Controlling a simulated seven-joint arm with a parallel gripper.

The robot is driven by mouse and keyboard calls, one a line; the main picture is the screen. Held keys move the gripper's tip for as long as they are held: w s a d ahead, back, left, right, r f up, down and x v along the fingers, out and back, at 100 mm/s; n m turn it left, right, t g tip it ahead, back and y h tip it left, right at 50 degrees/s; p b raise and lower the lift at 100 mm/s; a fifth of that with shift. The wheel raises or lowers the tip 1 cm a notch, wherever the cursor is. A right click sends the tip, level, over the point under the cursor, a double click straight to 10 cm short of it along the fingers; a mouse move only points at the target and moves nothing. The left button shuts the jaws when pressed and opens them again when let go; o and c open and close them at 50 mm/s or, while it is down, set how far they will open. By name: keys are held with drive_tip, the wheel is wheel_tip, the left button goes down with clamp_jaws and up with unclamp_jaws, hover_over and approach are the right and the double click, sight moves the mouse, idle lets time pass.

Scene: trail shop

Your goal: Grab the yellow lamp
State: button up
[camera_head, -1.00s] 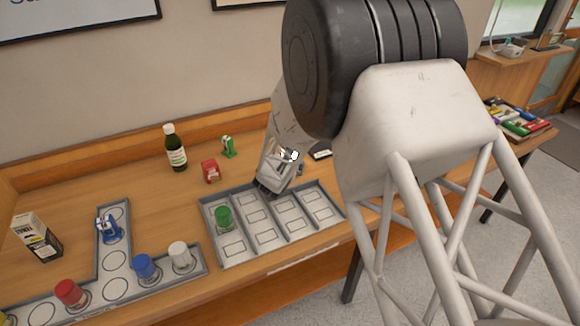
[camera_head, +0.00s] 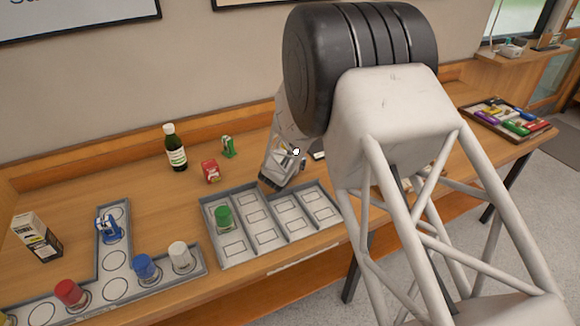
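A small bit of yellow (camera_head: 6,319), probably the yellow lamp, shows at the bottom left corner; the rest of it is cut off by the picture edge. It is by the left end of the L-shaped grey tray (camera_head: 113,259). In the same tray stand a red lamp (camera_head: 68,292), a blue lamp (camera_head: 145,266) and a white lamp (camera_head: 180,255). My gripper (camera_head: 270,185) is over the back of the compartment tray (camera_head: 222,264), far right of the yellow bit. Its fingers are small and partly hidden, so their opening does not show.
A green lamp (camera_head: 223,217) stands in the compartment tray's left section. A blue device (camera_head: 108,228) is on the L-shaped tray. A carton (camera_head: 36,238), dark bottle (camera_head: 175,150), red box (camera_head: 211,172) and green item (camera_head: 228,147) stand behind. A tray of colourful items (camera_head: 505,119) is far right.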

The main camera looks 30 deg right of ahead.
drive_tip(key=shift+c, duration=0.3)
drive_tip(key=c, duration=1.1)
drive_tip(key=shift+r, duration=5.05)
